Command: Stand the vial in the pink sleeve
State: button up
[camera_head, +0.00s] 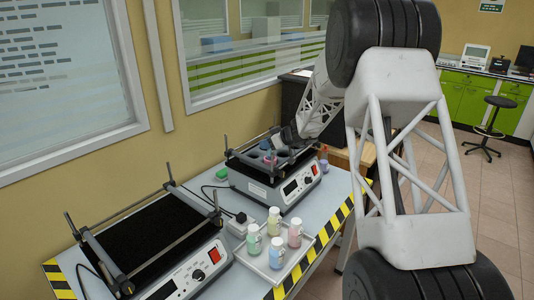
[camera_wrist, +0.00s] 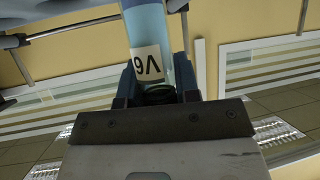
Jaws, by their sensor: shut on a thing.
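My gripper (camera_wrist: 158,88) is shut on a blue vial (camera_wrist: 148,25) with a white label, which reads upside down as V6 in the wrist view. In the head view my gripper (camera_head: 285,142) is over the far black-topped shaker (camera_head: 268,189), and small coloured pieces show beside and below it. A teal piece (camera_head: 266,144) is at the gripper's left. I cannot tell whether the vial touches anything below.
A second shaker (camera_head: 150,240) with a bare black top stands at the near left. A grey tray (camera_head: 262,268) holds several white-capped bottles in pale colours. A small reddish and purple object (camera_head: 323,163) is at the far shaker's right. Striped tape (camera_head: 323,240) marks the bench edge.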

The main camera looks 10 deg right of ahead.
jog(key=shift+f, duration=2)
jog(key=shift+f, duration=0.1)
jog(key=o, duration=0.9)
jog(key=shift+v, duration=6.1)
jog(key=shift+a, duration=0.1)
